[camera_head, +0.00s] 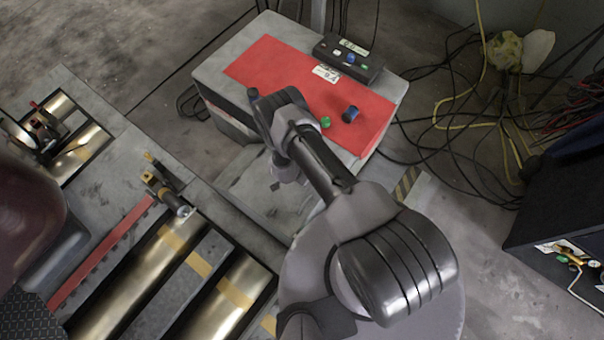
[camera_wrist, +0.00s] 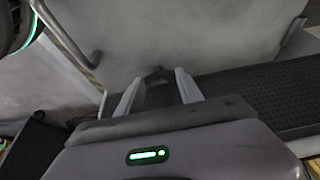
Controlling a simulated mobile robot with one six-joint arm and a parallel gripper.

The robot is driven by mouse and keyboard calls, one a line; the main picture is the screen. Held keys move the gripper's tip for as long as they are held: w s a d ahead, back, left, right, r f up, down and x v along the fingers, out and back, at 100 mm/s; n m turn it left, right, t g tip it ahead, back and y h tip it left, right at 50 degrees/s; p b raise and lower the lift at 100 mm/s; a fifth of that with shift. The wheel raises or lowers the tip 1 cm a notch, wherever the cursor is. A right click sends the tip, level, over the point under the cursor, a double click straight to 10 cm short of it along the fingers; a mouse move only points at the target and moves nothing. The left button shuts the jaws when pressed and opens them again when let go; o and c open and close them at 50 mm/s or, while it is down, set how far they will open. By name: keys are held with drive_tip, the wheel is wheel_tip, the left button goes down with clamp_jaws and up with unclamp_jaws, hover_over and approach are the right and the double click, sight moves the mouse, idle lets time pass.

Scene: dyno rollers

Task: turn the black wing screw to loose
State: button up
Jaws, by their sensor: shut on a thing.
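The black wing screw (camera_wrist: 155,73) shows in the wrist view as a small dark shape against a pale surface. It is between the tips of my gripper (camera_wrist: 160,77), whose two grey fingers are shut on it. The fingers partly cover the screw, so I cannot tell how far it is turned. In the head view, neither the screw nor my fingertips can be made out; my arm covers much of the middle.
In the wrist view, a bent metal rod (camera_wrist: 72,42) stands left and a black ribbed strip (camera_wrist: 250,95) lies right. In the head view, a red-topped case (camera_head: 275,62) carries a black control box (camera_head: 347,58). Metal rollers (camera_head: 130,290) lie left; loose cables lie right.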

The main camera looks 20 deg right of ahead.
drive_tip(key=shift+s+d+r+n+y+p, duration=0.1)
drive_tip(key=shift+n+y+p, duration=0.3)
drive_tip(key=shift+n+p, duration=0.5)
drive_tip(key=n+t+p, duration=0.1)
drive_tip(key=n, duration=0.1)
drive_tip(key=shift+s+d+n+y, duration=0.1)
drive_tip(key=shift+n+y, duration=0.3)
drive_tip(key=n+y, duration=0.1)
drive_tip(key=n, duration=0.4)
drive_tip(key=shift+d+t+y+p, duration=0.2)
drive_tip(key=shift+t+y+p, duration=0.1)
drive_tip(key=shift+t+y, duration=0.1)
drive_tip(key=shift+n, duration=0.4)
drive_tip(key=o, duration=1.4)
